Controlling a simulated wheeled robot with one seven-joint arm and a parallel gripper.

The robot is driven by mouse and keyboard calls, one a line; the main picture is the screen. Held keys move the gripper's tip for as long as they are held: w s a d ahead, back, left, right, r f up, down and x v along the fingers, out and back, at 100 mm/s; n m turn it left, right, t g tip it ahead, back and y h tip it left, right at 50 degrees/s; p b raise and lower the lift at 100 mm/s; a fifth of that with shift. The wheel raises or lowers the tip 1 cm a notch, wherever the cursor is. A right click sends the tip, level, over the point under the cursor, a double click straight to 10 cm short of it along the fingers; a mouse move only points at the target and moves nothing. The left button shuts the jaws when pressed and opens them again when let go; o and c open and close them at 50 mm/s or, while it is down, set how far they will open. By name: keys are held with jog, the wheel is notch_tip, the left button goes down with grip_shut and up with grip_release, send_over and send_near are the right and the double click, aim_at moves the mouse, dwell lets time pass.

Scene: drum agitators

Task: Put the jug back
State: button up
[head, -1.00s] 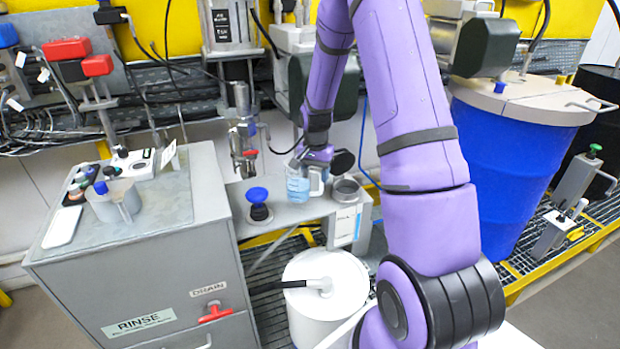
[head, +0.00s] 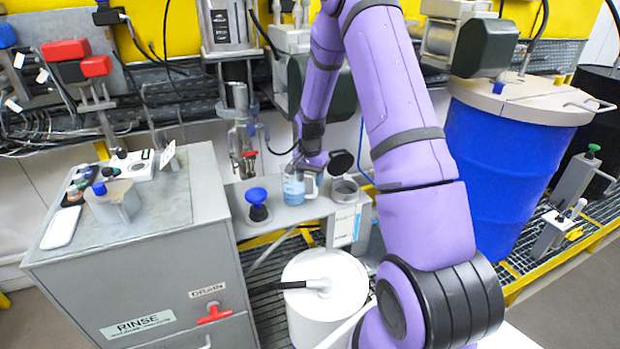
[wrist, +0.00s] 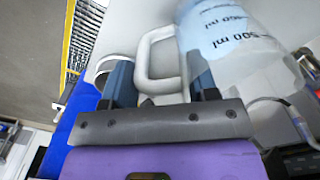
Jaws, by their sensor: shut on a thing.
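The jug (head: 293,190) is clear with blue contents and stands upright at the grey shelf in the head view; whether its base touches the shelf is unclear. In the wrist view the jug (wrist: 232,38) shows ml marks and a pale loop handle (wrist: 143,58). My gripper (wrist: 160,80) is shut on the handle, one dark blue finger on each side. In the head view my gripper (head: 312,174) is partly hidden by my arm and too small to read.
A metal cup (head: 345,188) is right of the jug, and a blue-topped knob (head: 257,197) is left. A valve pipe (head: 242,135) stands behind. A grey rinse cabinet (head: 150,290) holds another vessel (head: 115,203). A white bucket (head: 325,300) stands below.

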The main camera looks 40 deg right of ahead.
jog(key=shift+f, duration=0.1)
jog(key=o, duration=1.4)
notch_tip(320, 180, up, 12)
jog(key=s+a+r+n+t, duration=0.1)
jog(key=s+a+r+n, duration=0.2)
jog(key=s+a+r, duration=0.45)
jog(key=s+a+r+n+t, duration=0.15)
jog(key=s+a+r, duration=0.3)
jog(key=r, duration=0.55)
jog(key=s+a+r+n+t, duration=0.1)
jog(key=s+a+r+n, duration=0.1)
jog(key=s, duration=0.4)
jog(key=s+a+r+n, duration=0.1)
jog(key=s+a+n, duration=0.2)
jog(key=s, duration=0.4)
jog(key=s+a+r+n+t, duration=0.1)
jog(key=s+a+r+n, duration=0.1)
jog(key=s+a, duration=0.2)
jog(key=s, duration=0.3)
jog(key=shift+r+n+t, duration=0.35)
